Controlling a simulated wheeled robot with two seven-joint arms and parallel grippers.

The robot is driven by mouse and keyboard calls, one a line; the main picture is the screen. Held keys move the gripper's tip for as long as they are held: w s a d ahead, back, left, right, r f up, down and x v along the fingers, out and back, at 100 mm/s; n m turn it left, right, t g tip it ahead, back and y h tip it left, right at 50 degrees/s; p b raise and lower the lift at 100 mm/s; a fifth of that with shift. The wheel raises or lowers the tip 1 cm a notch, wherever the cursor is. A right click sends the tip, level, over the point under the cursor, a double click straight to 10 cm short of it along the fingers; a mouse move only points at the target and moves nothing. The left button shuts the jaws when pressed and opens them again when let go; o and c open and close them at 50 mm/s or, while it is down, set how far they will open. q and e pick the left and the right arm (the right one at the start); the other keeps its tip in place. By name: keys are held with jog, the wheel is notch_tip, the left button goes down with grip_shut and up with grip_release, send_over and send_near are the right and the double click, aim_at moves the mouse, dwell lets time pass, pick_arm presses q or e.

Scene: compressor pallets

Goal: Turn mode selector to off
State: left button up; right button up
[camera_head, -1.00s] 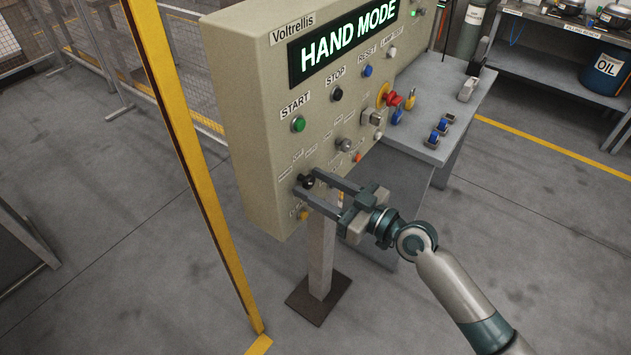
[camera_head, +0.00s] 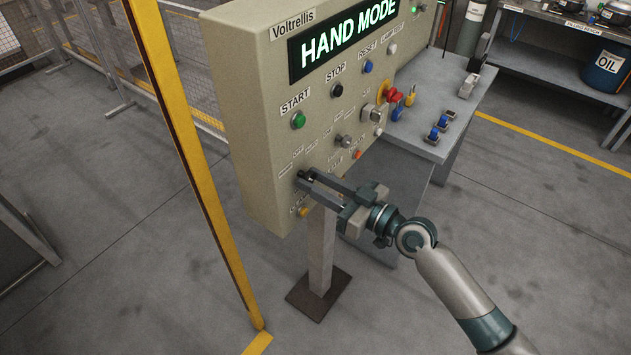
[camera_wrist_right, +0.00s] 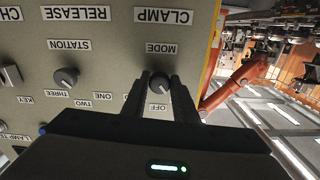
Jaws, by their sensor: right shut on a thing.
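The mode selector (camera_wrist_right: 159,84) is a dark round knob on the beige control panel (camera_head: 252,110), under the MODE label in the right wrist view, with OFF marked beside it. In the head view it sits low on the panel and is mostly hidden by the fingers. My right gripper (camera_head: 307,180) is shut on the knob, one finger on each side; the fingers also show in the right wrist view (camera_wrist_right: 159,92). The panel's display (camera_head: 347,38) reads HAND MODE. My left gripper is not in view.
The station selector (camera_wrist_right: 66,77) and push buttons such as green START (camera_head: 298,120) and the red emergency stop (camera_head: 391,95) are on the same panel. A yellow post (camera_head: 190,150) stands left of it. A grey table (camera_head: 440,135) with small parts is behind right.

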jog(key=m, duration=0.3)
jog(key=shift+m, duration=0.3)
jog(key=m, duration=0.4)
jog(key=shift+p, duration=0.3)
jog(key=o, duration=1.1)
jog(key=shift+c, duration=0.2)
jog(key=shift+s+d, duration=0.1)
